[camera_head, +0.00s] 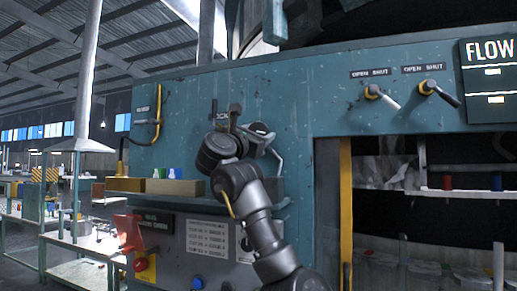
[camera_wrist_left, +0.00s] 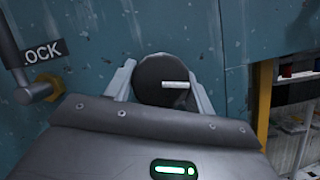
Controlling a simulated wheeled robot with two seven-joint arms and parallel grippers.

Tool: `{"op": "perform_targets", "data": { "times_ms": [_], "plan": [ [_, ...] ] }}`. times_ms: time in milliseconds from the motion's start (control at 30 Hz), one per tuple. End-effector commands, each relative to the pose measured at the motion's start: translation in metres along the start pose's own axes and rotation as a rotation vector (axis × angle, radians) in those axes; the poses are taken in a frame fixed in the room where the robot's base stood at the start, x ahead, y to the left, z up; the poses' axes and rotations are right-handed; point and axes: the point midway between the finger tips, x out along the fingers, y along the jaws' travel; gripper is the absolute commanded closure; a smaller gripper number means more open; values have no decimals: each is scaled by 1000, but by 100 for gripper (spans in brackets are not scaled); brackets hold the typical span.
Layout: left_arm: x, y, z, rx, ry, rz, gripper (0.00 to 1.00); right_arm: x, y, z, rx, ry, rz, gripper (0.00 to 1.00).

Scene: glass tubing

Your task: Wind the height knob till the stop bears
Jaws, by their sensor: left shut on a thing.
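The height knob (camera_wrist_left: 150,76) is a dark round knob with a white pointer mark on its face, in front of the teal panel. In the left wrist view the mark points right. My left gripper (camera_head: 264,136) is at the panel in the head view, shut on the knob with one pale finger on each side. The knob is mostly hidden by the gripper in the head view. A stop cannot be made out. My right gripper is not in view.
A lock lever with a brass-coloured end (camera_wrist_left: 42,90) sits left of the knob, under a LOCK label (camera_wrist_left: 45,53). Two open/shut levers (camera_head: 382,96) are at upper right by a FLOW display (camera_head: 488,80). A ledge with small flasks (camera_head: 172,173) is below left. An opening lies right of a yellow post (camera_head: 346,210).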

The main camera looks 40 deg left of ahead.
Motion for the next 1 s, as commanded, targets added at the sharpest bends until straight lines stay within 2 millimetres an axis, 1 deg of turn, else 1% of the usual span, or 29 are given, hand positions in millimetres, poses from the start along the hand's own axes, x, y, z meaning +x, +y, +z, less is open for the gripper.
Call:
{"op": "perform_targets", "data": {
  "times_ms": [33, 300, 600, 1000],
  "plan": [
    [-2, -2, -4, 31, 0, -15, 69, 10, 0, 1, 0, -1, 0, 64],
    [0, -1, -2, 173, 1, -74, 69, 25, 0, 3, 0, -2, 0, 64],
    [0, 0, -1, 241, 2, -103, 69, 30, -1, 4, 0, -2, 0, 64],
    [1, 0, -1, 246, 2, -106, 69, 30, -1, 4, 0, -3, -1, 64]
  ]
}}
